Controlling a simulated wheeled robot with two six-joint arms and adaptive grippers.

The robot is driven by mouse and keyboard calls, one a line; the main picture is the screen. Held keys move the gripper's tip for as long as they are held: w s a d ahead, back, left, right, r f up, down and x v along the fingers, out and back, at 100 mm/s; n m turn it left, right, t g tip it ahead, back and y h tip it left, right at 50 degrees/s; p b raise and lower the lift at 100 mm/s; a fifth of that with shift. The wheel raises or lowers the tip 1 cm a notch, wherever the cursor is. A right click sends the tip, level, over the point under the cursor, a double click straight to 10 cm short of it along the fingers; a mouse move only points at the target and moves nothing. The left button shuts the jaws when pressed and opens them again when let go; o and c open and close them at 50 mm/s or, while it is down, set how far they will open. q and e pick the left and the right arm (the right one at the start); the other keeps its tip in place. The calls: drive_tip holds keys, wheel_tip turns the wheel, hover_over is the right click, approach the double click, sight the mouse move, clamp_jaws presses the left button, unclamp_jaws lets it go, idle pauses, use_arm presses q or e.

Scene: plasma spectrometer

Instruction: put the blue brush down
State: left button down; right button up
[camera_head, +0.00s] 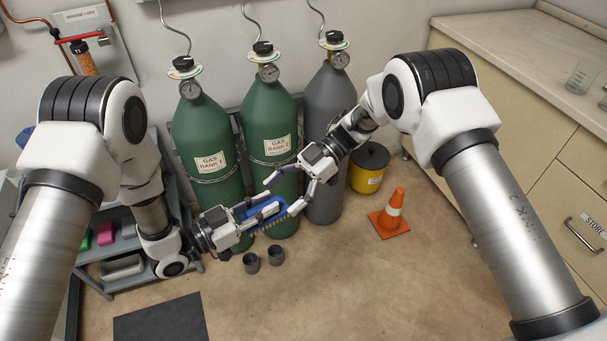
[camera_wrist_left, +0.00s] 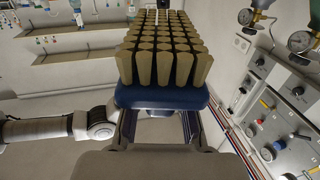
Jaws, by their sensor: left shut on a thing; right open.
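The blue brush (camera_head: 264,216) is in the air in front of the gas cylinders in the head view. My left gripper (camera_head: 262,213) is shut on it. In the left wrist view the brush shows its blue body (camera_wrist_left: 162,97) and several rows of tan bristle tufts (camera_wrist_left: 165,60), with the gripper's fingers at its lower part. My right gripper (camera_head: 290,193) is open, with its fingers close to the brush's upper right side. I cannot tell whether they touch it.
Two green cylinders (camera_head: 209,140) and a grey cylinder (camera_head: 326,120) stand behind. A grey shelf cart (camera_head: 127,246) is at left. Two small grey cups (camera_head: 276,253), a dark mat (camera_head: 160,320), an orange cone (camera_head: 390,215) and a yellow bin (camera_head: 367,178) are on the floor. A counter (camera_head: 530,45) is at right.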

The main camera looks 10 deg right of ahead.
drive_tip(key=shift+x, duration=1.6)
drive_tip(key=shift+c, duration=0.3)
drive_tip(key=c, duration=1.2)
use_arm(q)
drive_tip(key=c, duration=0.9)
unclamp_jaws()
drive_tip(key=shift+c, duration=0.2)
